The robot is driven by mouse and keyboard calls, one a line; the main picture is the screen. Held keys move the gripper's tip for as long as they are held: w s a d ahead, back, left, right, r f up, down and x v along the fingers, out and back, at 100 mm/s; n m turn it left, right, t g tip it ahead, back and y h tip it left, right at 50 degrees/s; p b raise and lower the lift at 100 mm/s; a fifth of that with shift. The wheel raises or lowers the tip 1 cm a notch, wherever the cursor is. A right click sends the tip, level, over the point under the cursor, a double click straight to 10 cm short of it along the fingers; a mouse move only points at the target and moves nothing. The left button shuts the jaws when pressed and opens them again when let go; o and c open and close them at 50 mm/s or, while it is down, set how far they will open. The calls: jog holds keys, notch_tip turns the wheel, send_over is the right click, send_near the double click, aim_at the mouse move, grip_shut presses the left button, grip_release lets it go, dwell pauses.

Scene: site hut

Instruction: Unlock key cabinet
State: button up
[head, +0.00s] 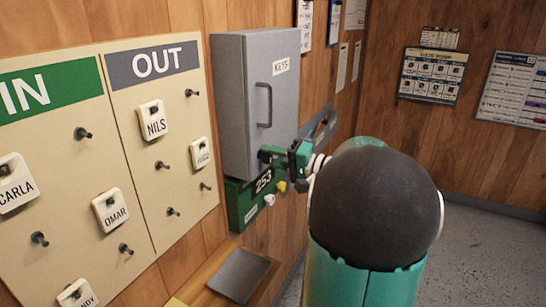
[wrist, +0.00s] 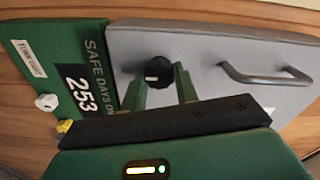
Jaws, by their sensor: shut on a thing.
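The grey key cabinet (head: 231,100) hangs on the wood wall, its door closed, with a KEYS label and a bar handle (head: 264,105). My gripper (head: 272,154) is at the lower part of the door. In the wrist view the grey door (wrist: 210,45) lies ahead, with the bar handle (wrist: 262,77) to the right. A round black knob (wrist: 158,72) with a short white mark sits on the door. My gripper (wrist: 160,78) is shut on this knob, one green finger on each side. In the head view the knob is hidden by my gripper.
Just below the cabinet is a green safe-days board (head: 240,208) reading 253, with a white knob (head: 269,200) and a yellow knob (head: 281,186) close to my gripper. An IN/OUT name board (head: 140,210) is at left. A grey tray (head: 240,275) lies below.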

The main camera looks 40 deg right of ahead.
jog(key=o, duration=1)
jog(key=shift+s, duration=0.1)
jog(key=v, duration=1.3)
jog(key=shift+s+d, duration=0.1)
jog(key=shift+s, duration=0.2)
